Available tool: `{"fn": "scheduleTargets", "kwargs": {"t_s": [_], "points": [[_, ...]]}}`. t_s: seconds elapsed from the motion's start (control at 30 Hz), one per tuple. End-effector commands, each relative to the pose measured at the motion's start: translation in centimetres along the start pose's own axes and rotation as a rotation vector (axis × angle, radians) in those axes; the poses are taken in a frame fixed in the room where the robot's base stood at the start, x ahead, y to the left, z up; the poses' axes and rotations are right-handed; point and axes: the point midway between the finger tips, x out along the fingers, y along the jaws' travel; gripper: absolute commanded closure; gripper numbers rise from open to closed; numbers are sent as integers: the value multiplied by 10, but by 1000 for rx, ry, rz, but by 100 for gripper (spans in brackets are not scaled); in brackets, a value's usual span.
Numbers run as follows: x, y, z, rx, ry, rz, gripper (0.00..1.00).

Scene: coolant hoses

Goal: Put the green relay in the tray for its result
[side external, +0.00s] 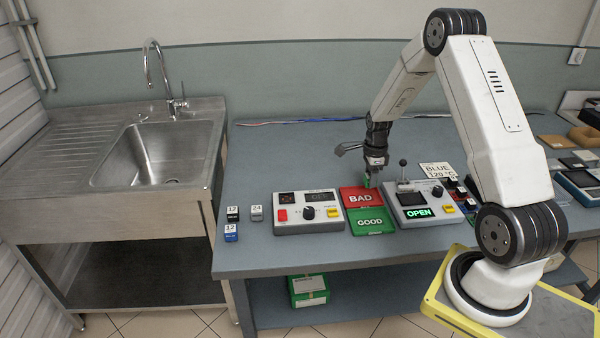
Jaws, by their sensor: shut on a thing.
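My gripper (370,174) is shut on the small green relay (367,182), which hangs below the jaws. The relay is over or just behind the back part of the red BAD tray (361,206); I cannot tell whether it touches the tray. The green GOOD tray (369,222) lies directly in front of the BAD tray. To the right stands a grey test box (407,212) with a lever; its lit green display (419,213) reads OPEN.
A second box (308,226) with a dial and red and yellow buttons stands left of the trays. Several small labelled relays (232,214) stand at the table's left. A card (436,169) reads BLUE 120 °C. A sink (163,150) is further left.

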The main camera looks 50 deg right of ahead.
Motion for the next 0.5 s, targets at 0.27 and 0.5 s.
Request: {"fn": "scheduleTargets", "kwargs": {"t_s": [0.27,0.5], "points": [[27,-22,5,0,0,0,100],[35,-28,7,0,0,0,100]]}}
